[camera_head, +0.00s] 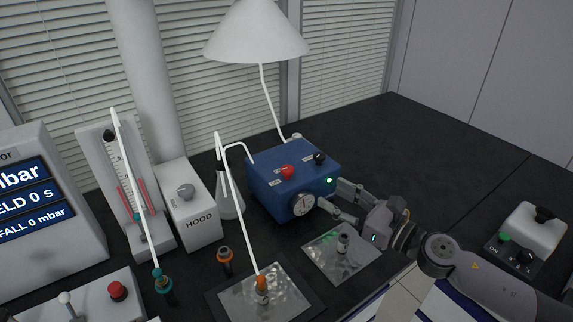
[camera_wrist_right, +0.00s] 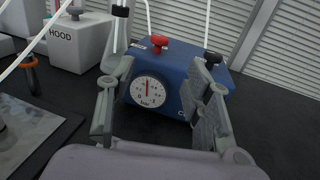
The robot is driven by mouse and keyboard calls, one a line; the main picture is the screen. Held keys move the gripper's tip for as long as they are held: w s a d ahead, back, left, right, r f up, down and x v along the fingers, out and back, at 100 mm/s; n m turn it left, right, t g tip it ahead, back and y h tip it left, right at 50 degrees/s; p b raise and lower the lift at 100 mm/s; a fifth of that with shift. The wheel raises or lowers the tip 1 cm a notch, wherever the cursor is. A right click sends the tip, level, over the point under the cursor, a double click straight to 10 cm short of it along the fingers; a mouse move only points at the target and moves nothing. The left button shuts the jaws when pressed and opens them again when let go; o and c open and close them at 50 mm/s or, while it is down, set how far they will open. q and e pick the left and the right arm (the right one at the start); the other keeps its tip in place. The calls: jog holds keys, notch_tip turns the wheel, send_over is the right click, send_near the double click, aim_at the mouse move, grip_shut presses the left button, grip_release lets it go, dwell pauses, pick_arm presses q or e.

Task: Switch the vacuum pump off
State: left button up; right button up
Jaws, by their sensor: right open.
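The vacuum pump is a blue box (camera_head: 272,194) on the black bench, with a round white gauge (camera_head: 303,203) on its front. A red knob (camera_head: 287,172) and a black knob (camera_head: 320,157) sit on its top, and a green light (camera_head: 329,181) glows on its front. In the right wrist view the blue pump (camera_wrist_right: 184,72) stands straight ahead, with its red knob (camera_wrist_right: 159,41) and gauge (camera_wrist_right: 148,91) between my fingers. My right gripper (camera_head: 340,202) is open and empty, close to the pump's front right side. My left gripper is not in view.
A hood control box (camera_head: 190,205) and a flask (camera_head: 229,197) stand left of the pump. A metal plate with a small fitting (camera_head: 345,262) lies below my right gripper. A white lamp-like hood (camera_head: 257,34) hangs above. The bench at the back right is clear.

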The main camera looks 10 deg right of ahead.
aim_at(292, 172)
jog(key=p+x, duration=0.2)
jog(key=x, duration=0.2)
jog(key=p+x, duration=0.1)
jog(key=x, duration=0.4)
jog(key=shift+r+p, duration=0.2)
jog(key=shift+p, duration=0.15)
jog(key=p+x, duration=0.1)
jog(key=x, duration=0.4)
jog(key=shift+w+a+f, duration=0.1)
jog(key=shift+f, duration=0.1)
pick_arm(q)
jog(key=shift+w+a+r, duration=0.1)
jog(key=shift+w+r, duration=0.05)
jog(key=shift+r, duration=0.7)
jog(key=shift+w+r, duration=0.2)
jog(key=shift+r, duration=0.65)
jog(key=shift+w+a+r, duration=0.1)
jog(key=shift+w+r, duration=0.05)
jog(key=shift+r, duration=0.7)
pick_arm(e)
jog(key=shift+w+a+f, duration=0.1)
jog(key=shift+w+a, duration=0.15)
jog(key=shift+w, duration=0.1)
jog(key=shift+c, duration=0.5)
grip_shut()
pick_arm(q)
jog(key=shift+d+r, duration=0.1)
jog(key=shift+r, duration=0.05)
